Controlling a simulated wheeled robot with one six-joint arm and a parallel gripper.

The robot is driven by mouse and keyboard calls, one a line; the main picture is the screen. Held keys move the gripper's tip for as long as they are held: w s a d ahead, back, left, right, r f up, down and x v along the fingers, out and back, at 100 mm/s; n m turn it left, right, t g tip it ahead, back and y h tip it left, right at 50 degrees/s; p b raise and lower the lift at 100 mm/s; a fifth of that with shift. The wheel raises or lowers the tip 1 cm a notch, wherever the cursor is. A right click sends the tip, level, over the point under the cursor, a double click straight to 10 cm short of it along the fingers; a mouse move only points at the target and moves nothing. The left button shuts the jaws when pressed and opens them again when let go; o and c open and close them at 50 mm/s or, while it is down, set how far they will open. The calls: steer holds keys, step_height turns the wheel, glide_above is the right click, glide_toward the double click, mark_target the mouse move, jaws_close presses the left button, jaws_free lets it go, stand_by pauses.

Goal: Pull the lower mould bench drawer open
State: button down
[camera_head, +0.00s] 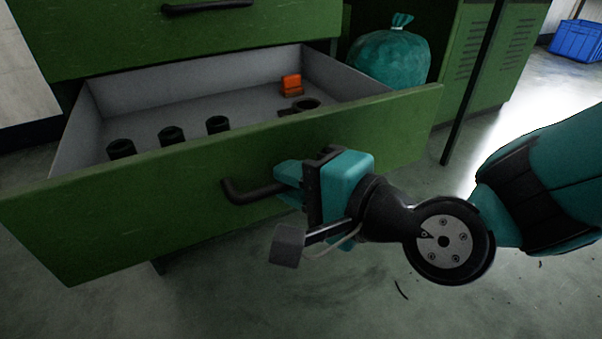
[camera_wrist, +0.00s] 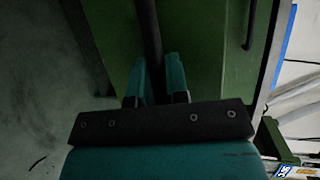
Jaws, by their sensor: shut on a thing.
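The lower drawer (camera_head: 75,220) of the green mould bench stands well open, its grey interior exposed. Its dark bar handle (camera_head: 252,194) is on the front panel. My gripper (camera_head: 287,180) is at the right part of this handle, its teal fingers shut on it. In the wrist view the handle (camera_wrist: 150,40) runs between the two fingers of my gripper (camera_wrist: 158,75).
The upper drawer above is closed, with its own handle (camera_head: 208,6). A teal bag (camera_head: 390,58) stands behind the open drawer at the right. A green cabinet (camera_head: 490,60) and a blue crate (camera_head: 577,40) are farther right. The floor in front is clear.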

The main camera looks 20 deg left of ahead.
steer(key=shift+w+d, duration=0.15)
steer(key=shift+d, duration=0.05)
steer(key=c, duration=1.1)
jaws_free()
steer(key=shift+c, duration=0.2)
steer(key=shift+a, duration=0.1)
steer(key=b+v, duration=1.1)
steer(key=v, duration=0.6)
steer(key=shift+s+b, duration=0.25)
steer(key=shift+b, duration=0.15)
